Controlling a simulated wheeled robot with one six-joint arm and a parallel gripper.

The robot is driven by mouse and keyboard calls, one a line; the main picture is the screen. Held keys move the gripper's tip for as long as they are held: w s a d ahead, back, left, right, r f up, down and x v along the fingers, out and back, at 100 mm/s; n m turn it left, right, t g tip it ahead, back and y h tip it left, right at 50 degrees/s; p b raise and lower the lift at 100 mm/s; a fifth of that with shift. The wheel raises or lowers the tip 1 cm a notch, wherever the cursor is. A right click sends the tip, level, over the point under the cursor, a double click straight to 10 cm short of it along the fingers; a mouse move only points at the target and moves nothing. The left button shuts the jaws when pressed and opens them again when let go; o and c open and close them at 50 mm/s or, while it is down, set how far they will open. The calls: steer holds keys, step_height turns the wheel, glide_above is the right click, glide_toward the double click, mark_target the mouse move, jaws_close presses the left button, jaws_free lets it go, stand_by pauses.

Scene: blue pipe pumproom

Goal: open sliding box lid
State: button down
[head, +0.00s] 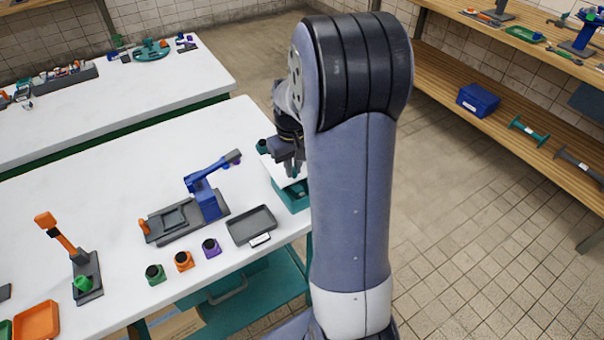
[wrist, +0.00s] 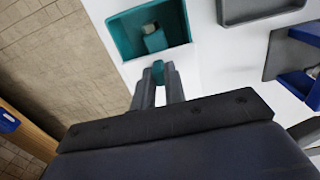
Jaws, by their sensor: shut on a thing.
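The teal box (head: 291,197) stands at the right end of the white table, partly hidden behind my arm in the head view. In the wrist view its open interior (wrist: 118,36) shows, with a small teal piece with a pale top (wrist: 153,38) inside. The white lid (wrist: 125,72) lies on the near side of this opening, so the box is at least partly open. My gripper (wrist: 158,88) is shut on the teal knob (wrist: 158,68) of the lid. My gripper also shows in the head view (head: 295,168), just above the box.
A grey tray (head: 252,226) stands left of the box, beyond it a blue clamp-like device (head: 207,196). Several small bottles, including a purple one (head: 211,248), line the front edge. A small dark green bottle (head: 262,146) stands behind the box. Floor at right is clear.

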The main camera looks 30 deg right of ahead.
steer(key=shift+w+p, duration=0.35)
steer(key=shift+w, duration=1.65)
steer(key=c, duration=1.4)
jaws_free()
steer(key=shift+c, duration=0.2)
steer(key=shift+r, duration=0.1)
step_height(320, 180, up, 11)
steer(key=shift+f, duration=0.2)
